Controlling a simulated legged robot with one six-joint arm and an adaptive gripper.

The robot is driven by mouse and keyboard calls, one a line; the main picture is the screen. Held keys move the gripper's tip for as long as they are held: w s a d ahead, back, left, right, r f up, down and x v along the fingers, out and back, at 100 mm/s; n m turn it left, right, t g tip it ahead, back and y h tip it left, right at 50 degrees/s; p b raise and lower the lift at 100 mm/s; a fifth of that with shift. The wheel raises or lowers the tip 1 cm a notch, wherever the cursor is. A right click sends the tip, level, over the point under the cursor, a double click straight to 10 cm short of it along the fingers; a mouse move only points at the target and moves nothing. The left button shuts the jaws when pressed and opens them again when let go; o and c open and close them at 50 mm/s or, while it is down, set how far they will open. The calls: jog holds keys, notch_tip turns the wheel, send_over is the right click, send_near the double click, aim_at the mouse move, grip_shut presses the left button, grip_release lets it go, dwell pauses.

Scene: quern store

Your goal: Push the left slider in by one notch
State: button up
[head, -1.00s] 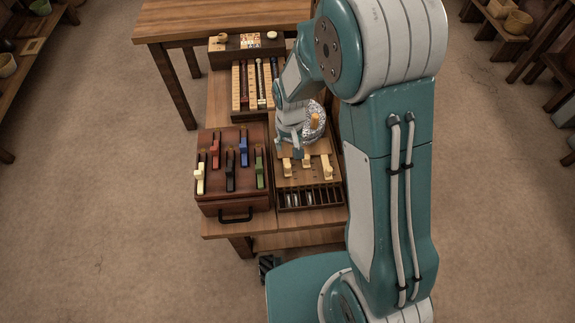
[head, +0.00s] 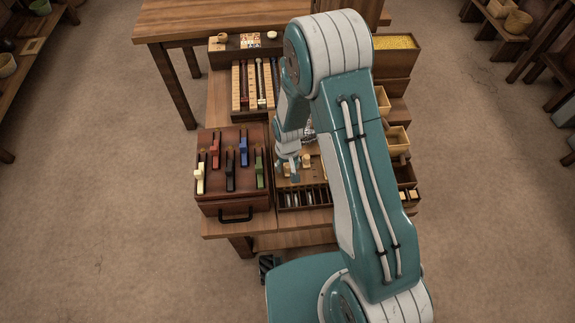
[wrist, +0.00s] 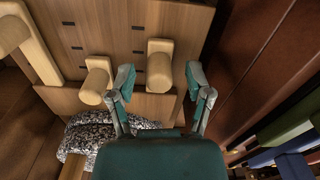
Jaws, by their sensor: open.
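A wooden slider board (head: 285,183) carries cream slider pegs. The left slider (head: 287,169) is the one nearest the dark red box; it is the right-hand peg (wrist: 160,72) in the wrist view. The middle slider (head: 306,161) also shows as a shorter-looking peg in the wrist view (wrist: 97,82). The right slider (wrist: 35,45) is hidden behind my arm in the head view. My gripper (wrist: 160,80) is open. Its fingertips stand on either side of the left slider, with a small gap visible each side; the left fingertip lies between the left and middle pegs.
The red-brown box (head: 207,183) with coloured levers stands close on the left. A rack of rods (head: 247,90) lies behind. A speckled round thing (wrist: 85,135) lies beside the board. Open drawers (head: 397,140) stand at right.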

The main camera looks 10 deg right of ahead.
jog(key=shift+f, duration=0.1)
grip_shut()
jog(key=shift+w, duration=1.45)
grip_release()
notch_tip(320, 180, up, 12)
jog(key=shift+w, duration=0.1)
